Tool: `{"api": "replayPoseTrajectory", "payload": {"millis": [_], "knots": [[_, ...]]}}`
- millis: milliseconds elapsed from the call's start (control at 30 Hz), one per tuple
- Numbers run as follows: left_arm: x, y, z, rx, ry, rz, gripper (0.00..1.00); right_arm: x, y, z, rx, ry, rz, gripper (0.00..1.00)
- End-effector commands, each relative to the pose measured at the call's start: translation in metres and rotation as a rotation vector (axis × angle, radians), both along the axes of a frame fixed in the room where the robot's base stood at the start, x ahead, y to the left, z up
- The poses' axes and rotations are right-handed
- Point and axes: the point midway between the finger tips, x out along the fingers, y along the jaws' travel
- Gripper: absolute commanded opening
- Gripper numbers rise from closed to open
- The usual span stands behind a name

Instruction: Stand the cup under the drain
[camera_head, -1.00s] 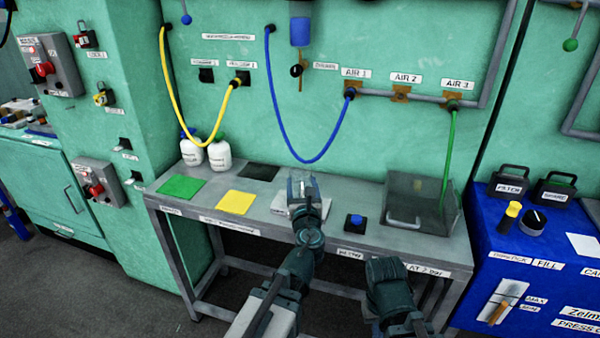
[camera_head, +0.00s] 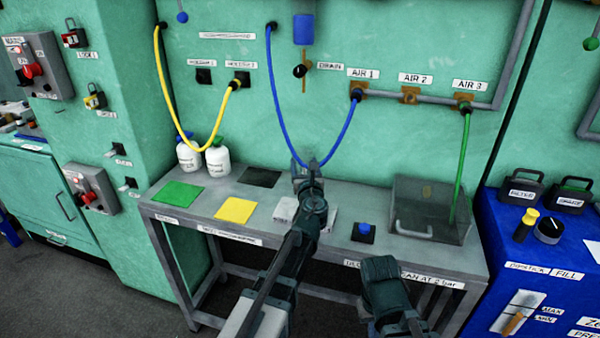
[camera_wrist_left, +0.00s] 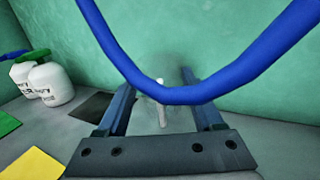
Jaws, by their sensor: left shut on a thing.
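My left gripper (camera_head: 305,168) is above the back of the grey bench, near the wall. It is shut on a clear, faint thing, likely the cup (camera_wrist_left: 160,112), between its fingers in the left wrist view; its outline is hard to see. The drain (camera_head: 304,86) is a short brass pipe with a black knob below a blue cylinder (camera_head: 304,30) on the green wall. It is well above my left gripper in the head view. My right arm's end (camera_head: 382,280) is at the front of the bench; its fingers do not show.
A blue hose (camera_wrist_left: 180,95) hangs in a loop across the left gripper's view. Two white bottles (camera_head: 216,157), green and yellow mats (camera_head: 236,209) are left on the bench. A blue button (camera_head: 364,229) and a clear box (camera_head: 430,190) are to the right.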

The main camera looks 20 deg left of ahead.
Motion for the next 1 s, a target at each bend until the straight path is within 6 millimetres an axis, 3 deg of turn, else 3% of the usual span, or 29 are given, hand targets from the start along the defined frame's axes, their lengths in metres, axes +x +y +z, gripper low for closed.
{"api": "replayPoseTrajectory", "payload": {"millis": [267, 600, 1000], "knots": [[0.007, 0.000, -0.004, 0.000, 0.000, -0.001, 0.00, 0.000, 0.000, -0.004, 0.000, 0.000, 0.000, 0.00], [0.007, 0.002, -0.039, 0.000, 0.000, -0.003, 0.00, 0.000, 0.000, -0.039, 0.000, 0.000, 0.000, 0.00], [0.007, 0.002, -0.041, 0.000, 0.000, -0.003, 0.00, 0.000, 0.000, -0.041, 0.000, 0.000, 0.000, 0.00]]}}
